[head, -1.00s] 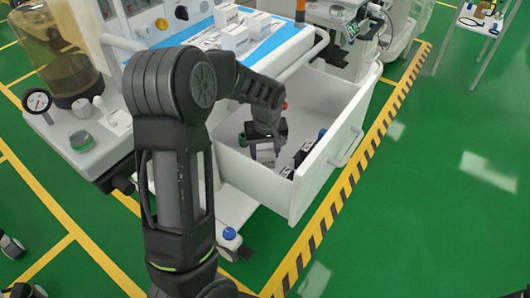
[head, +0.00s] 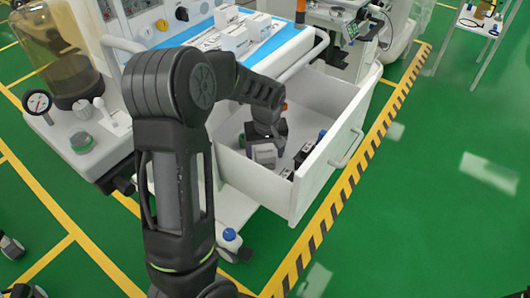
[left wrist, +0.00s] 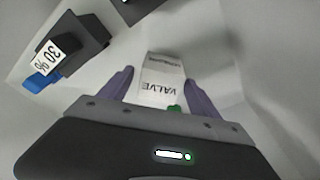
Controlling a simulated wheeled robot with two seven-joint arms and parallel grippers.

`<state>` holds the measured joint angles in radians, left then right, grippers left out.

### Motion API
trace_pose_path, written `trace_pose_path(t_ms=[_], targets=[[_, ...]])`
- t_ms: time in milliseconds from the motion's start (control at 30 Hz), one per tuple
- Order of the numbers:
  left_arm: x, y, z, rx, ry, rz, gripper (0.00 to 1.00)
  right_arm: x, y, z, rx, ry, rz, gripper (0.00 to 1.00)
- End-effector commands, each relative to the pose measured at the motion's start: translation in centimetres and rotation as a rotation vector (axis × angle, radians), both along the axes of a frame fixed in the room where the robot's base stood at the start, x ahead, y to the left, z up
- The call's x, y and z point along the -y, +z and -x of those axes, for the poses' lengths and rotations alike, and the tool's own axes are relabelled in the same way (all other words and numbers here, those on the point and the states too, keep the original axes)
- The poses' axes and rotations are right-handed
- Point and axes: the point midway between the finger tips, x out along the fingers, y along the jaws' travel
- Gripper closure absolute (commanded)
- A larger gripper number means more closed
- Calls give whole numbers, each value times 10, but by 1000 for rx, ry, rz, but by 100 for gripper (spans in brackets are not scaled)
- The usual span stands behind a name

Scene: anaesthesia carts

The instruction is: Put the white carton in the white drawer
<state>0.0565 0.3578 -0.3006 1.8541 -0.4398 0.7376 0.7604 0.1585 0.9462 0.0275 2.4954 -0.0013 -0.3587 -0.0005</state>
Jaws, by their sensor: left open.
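The white drawer (head: 252,187) stands pulled out from the cart. A white carton (head: 264,156) is inside it, low down at the drawer's left part, and appears to rest on the floor. In the left wrist view the white carton (left wrist: 161,80) shows black lettering reading VALVE. My left gripper (head: 264,143) reaches down into the drawer just above the carton. Its two fingers (left wrist: 158,88) are open, one on each side of the carton, with a gap visible on at least the right side. My right gripper is not in view.
Dark boxes with labels and blue caps lie near the drawer's front wall; one (left wrist: 75,45) reads 30. More white cartons (head: 235,39) stand on the blue mat (head: 270,48) on the cart top.

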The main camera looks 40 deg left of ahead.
Motion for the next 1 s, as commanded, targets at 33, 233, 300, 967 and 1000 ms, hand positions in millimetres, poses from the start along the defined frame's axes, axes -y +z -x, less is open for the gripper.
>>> trace_pose_path(t_ms=[33, 233, 300, 967, 1000], targets=[[1, 6, 0, 3, 0, 0, 28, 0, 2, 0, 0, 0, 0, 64], [4, 39, 2, 6, -1, 0, 28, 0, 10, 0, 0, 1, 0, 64], [5, 53, 4, 6, -1, 0, 28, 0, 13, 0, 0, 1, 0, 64], [13, 117, 12, 1, 0, 0, 28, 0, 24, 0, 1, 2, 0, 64], [13, 117, 12, 1, 0, 0, 28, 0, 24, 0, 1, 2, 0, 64]])
